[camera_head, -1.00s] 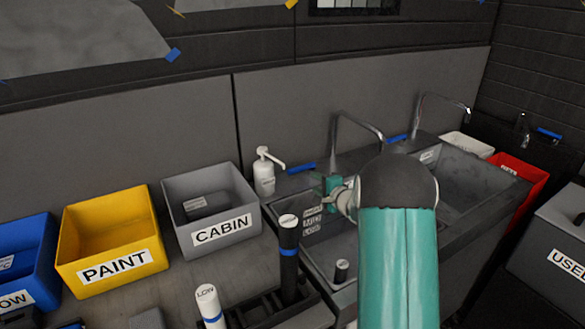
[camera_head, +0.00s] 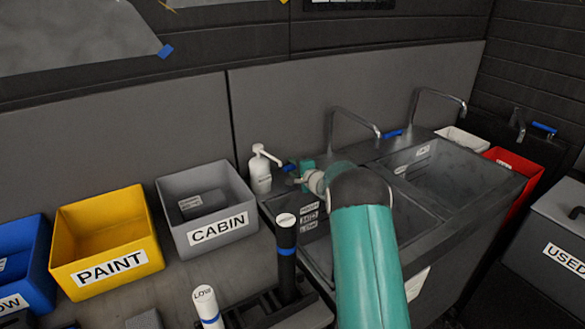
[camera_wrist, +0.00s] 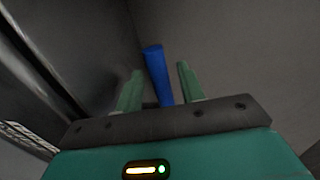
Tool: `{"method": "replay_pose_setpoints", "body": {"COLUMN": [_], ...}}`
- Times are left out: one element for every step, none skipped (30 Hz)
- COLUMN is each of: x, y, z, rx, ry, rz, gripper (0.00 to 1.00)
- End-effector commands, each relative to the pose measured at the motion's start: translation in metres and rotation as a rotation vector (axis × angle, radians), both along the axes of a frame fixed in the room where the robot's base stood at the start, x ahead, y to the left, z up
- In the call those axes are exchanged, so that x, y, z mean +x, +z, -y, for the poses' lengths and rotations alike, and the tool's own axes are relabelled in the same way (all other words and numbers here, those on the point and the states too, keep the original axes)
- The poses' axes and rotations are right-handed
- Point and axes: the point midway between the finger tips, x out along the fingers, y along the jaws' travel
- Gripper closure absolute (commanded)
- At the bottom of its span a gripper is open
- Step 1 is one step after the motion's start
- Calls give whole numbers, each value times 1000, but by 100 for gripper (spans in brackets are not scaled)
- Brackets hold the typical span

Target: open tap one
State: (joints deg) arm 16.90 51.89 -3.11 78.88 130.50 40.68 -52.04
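The near tap's spout (camera_head: 352,112) arches over the left basin, and its blue lever shows as a small piece (camera_head: 289,168) beside my gripper (camera_head: 301,173), which hides the rest. In the wrist view the blue lever (camera_wrist: 157,72) stands between the two green fingers of my gripper (camera_wrist: 159,80). The fingers are apart, with a gap visible on each side of the lever. A second tap (camera_head: 438,92) with its blue lever (camera_head: 391,134) is farther right. No number is readable on either tap.
A white soap dispenser (camera_head: 261,170) stands just left of my gripper. The grey CABIN bin (camera_head: 218,232) and yellow PAINT bin (camera_head: 110,268) are farther left. Upright tubes (camera_head: 287,262) stand in front. The sink basins (camera_head: 455,172) extend right. A wall rises behind.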

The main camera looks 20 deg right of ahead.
Motion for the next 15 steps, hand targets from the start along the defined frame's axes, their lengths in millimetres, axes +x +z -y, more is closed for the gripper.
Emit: {"method": "replay_pose_setpoints", "body": {"x": [5,8,10,11,13,13,14,14,14,14,14,13,13,13,13], "y": [-2,-2,-2,-3,-3,-3,-3,-3,-3,-3,-3,-3,-3,-3,-3], "z": [-2,-2,-2,-2,-3,-3,-3,-3,-3,-3,-3,-3,-3,-3,-3], "rx": [0,0,-1,-1,-1,-1,-1,-1,0,0,0,0,0,0,0], "ry": [1,1,1,1,0,0,0,0,0,0,0,0,0,0,0], "rz": [0,0,0,0,0,-1,-1,-1,-1,-1,-1,-1,-1,-1,0], "gripper": [61,61,61,61,61,61,61,61,61,61,61,61,63,69,77]}}
